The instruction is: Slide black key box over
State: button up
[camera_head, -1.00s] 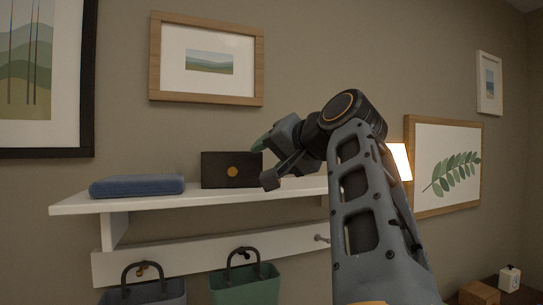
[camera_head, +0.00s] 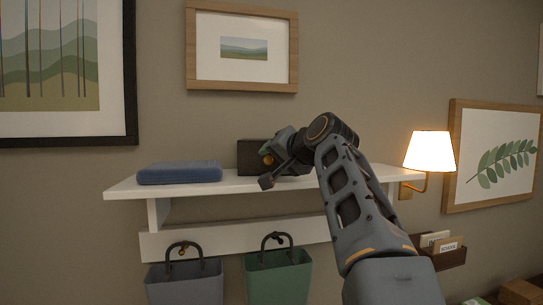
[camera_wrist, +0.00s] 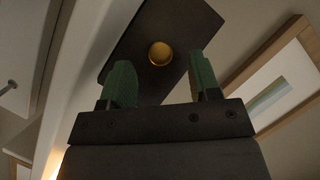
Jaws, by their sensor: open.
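The black key box (camera_head: 249,154) stands on the white wall shelf (camera_head: 125,189), against the wall. It is a dark box with a round gold disc on its front. My gripper (camera_head: 268,167) is in front of its right part and hides much of it in the head view. In the wrist view the key box (camera_wrist: 188,22) lies just beyond the two green fingertips of my gripper (camera_wrist: 162,85), with the gold disc between them. The fingers are apart with nothing between them. I cannot tell whether a fingertip touches the box.
A folded blue cloth (camera_head: 180,173) lies on the shelf left of the box. A grey bag (camera_head: 185,284) and a green bag (camera_head: 278,277) hang below. A lit lamp (camera_head: 429,152) is at right. Framed pictures, one with a wooden frame (camera_head: 242,88), hang on the wall.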

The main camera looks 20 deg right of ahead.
jog(key=shift+x, duration=1)
grip_shut()
